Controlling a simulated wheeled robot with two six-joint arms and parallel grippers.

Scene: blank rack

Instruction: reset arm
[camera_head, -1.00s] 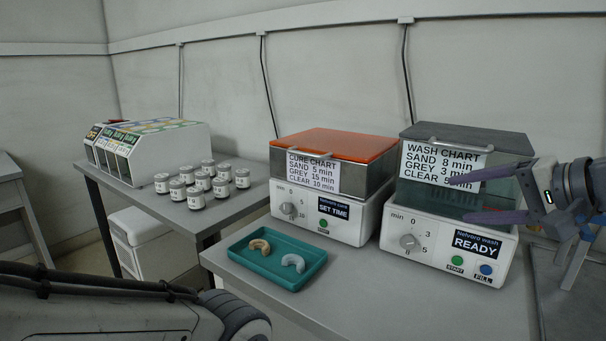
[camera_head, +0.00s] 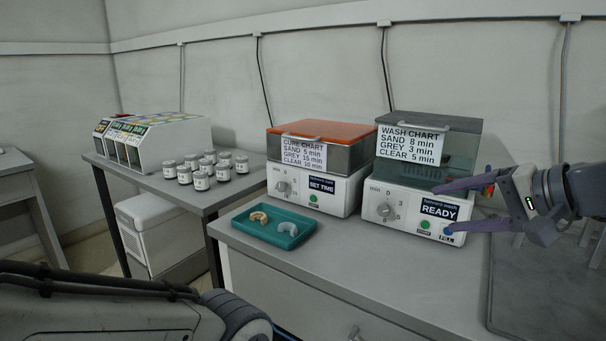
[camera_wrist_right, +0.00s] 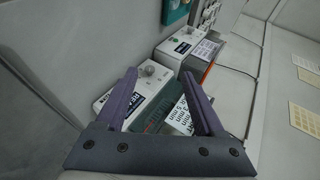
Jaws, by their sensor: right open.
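My right gripper (camera_head: 442,209) is open and empty, with its two purple fingers spread in front of the right side of the wash machine (camera_head: 405,215). The lower fingertip overlaps the blue FILL button in the head view; I cannot tell whether it touches. In the right wrist view the open fingers (camera_wrist_right: 165,100) frame the wash machine (camera_wrist_right: 115,97), with nothing between them. A dark arm link of mine crosses the lower left of the head view, but my left gripper is out of view.
The orange-lidded cure machine (camera_head: 310,190) stands left of the wash machine. A teal tray (camera_head: 262,238) holds a tan and a pale grey arch piece. Several white jars (camera_head: 201,181) and a rack of boxes (camera_head: 165,142) stand on the left table. A dark mat (camera_head: 545,290) lies at right.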

